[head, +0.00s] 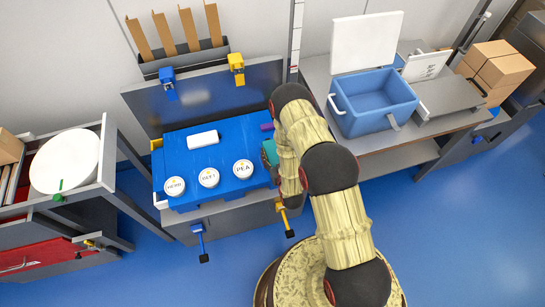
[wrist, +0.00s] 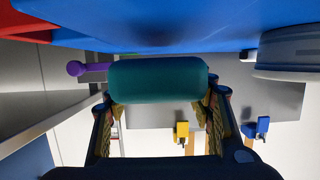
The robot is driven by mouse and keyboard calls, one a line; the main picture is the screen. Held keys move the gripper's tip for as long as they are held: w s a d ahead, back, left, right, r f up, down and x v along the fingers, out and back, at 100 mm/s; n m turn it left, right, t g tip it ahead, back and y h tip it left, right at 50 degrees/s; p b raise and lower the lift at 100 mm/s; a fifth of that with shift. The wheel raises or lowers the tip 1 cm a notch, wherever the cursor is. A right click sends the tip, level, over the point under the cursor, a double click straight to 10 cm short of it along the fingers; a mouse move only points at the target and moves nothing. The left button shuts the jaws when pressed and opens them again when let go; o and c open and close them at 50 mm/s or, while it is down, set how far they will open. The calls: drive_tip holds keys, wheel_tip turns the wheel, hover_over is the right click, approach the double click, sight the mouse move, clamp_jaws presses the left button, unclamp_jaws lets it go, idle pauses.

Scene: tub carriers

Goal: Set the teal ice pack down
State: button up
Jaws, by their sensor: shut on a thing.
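The teal ice pack (wrist: 158,80) is a rounded block lying across between the two fingertips of my gripper (wrist: 160,98) in the wrist view. My gripper is shut on it. In the head view the ice pack (head: 269,152) shows only in part, at the right edge of the blue carrier top (head: 213,177); my arm hides the rest of it and the gripper. I cannot tell whether the pack touches the surface below.
White round tubs (head: 243,169) and a white block (head: 203,139) stand on the blue top. A purple item (head: 266,127) lies near the pack. Yellow (head: 236,66) and blue (head: 167,80) clips sit on the raised rear panel. An open blue cooler (head: 374,103) stands right.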

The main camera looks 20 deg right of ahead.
drive_tip(key=shift+s+a+f, duration=0.1)
drive_tip(key=shift+f, duration=0.85)
drive_tip(key=shift+b, duration=0.3)
drive_tip(key=shift+f, duration=0.25)
drive_tip(key=o, duration=1.4)
drive_tip(key=shift+o, duration=0.2)
